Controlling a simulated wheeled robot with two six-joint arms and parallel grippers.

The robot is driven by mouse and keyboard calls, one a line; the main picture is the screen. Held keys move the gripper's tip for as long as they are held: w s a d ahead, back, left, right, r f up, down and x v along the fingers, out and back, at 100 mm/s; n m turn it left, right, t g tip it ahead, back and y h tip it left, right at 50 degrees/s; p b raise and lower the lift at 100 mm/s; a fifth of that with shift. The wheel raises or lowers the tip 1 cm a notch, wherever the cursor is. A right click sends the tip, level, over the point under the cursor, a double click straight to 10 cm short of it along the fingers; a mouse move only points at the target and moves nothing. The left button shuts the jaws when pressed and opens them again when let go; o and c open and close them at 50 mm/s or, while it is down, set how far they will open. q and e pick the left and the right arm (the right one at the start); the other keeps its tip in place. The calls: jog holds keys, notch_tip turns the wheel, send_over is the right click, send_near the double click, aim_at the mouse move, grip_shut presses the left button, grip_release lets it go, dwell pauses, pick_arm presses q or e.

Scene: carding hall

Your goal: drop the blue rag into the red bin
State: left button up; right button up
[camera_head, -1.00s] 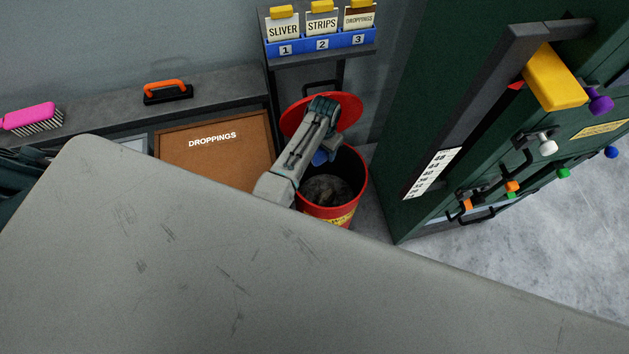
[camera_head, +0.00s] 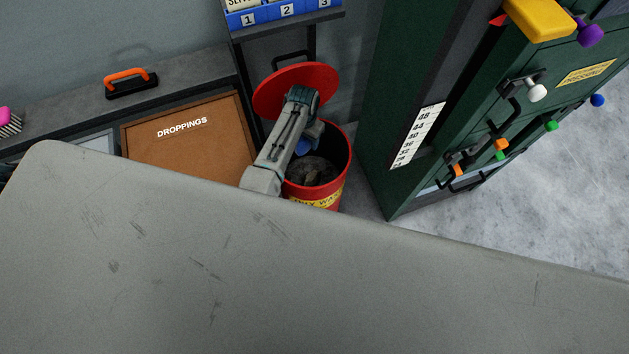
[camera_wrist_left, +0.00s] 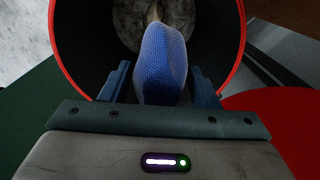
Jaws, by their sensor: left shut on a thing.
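My left gripper (camera_wrist_left: 159,70) is shut on the blue rag (camera_wrist_left: 163,55), which sits between its two fingers in the left wrist view. The rag also shows as a small blue patch in the head view (camera_head: 304,146), mostly hidden by my left arm. The red bin (camera_head: 343,167) stands beyond the grey surface, its round red lid (camera_head: 272,92) raised at the back. In the left wrist view, the rag is over the open mouth of the bin (camera_wrist_left: 239,45), inside the rim's outline. Greyish waste lies in the bin. My right gripper is not in view.
A large grey surface (camera_head: 150,260) fills the foreground. A green machine (camera_head: 395,120) with knobs and handles stands right of the bin. A brown board marked DROPPINGS (camera_head: 190,150) is to the left. A rack with numbered blue labels (camera_head: 285,12) stands behind.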

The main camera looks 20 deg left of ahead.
pick_arm(q)
jog(key=o, duration=1)
jog(key=shift+o, duration=0.2)
jog(key=shift+r, duration=0.45)
notch_tip(320, 180, up, 10)
jog(key=shift+b, duration=0.55)
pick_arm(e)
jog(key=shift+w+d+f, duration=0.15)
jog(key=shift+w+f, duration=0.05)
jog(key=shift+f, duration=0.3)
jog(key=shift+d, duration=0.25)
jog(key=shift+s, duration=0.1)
